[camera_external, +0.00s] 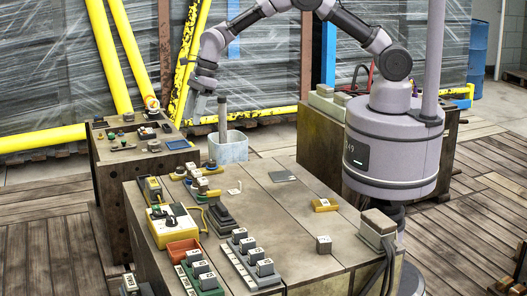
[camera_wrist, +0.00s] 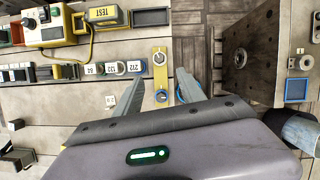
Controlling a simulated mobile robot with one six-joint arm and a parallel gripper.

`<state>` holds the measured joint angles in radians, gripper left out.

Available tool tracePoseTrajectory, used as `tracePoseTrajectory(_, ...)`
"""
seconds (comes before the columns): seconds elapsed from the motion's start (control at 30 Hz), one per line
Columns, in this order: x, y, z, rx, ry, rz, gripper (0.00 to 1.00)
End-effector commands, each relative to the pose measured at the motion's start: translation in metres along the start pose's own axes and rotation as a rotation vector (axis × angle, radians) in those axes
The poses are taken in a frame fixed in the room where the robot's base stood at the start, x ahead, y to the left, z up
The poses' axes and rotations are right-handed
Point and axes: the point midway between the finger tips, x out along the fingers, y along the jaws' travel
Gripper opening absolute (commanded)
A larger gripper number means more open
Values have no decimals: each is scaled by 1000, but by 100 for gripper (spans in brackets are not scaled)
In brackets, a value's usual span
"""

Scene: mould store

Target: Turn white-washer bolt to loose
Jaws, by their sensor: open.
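A yellow plate (camera_wrist: 160,77) lies on the bench in the wrist view and carries two bolts. My gripper (camera_wrist: 161,80) is open and empty, with one finger on each side of the plate in the picture. In the external view my gripper (camera_external: 190,114) hangs above the far end of the front bench. Which way each bolt is turned is too small to tell.
Numbered blocks (camera_wrist: 112,68) stand left of the plate. A yellow control box (camera_wrist: 42,30) with a cable is at upper left. A gap of floor (camera_wrist: 200,40) separates this bench from a side bench (camera_wrist: 243,35). A pale blue bin (camera_external: 228,147) stands behind.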

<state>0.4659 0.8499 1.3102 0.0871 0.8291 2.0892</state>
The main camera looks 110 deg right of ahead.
Motion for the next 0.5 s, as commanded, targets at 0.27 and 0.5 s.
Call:
tracePoseTrajectory(0.27,16,19,-12,215,-41,-73,47)
tracePoseTrajectory(0.5,88,13,-11,214,-40,-73,47)
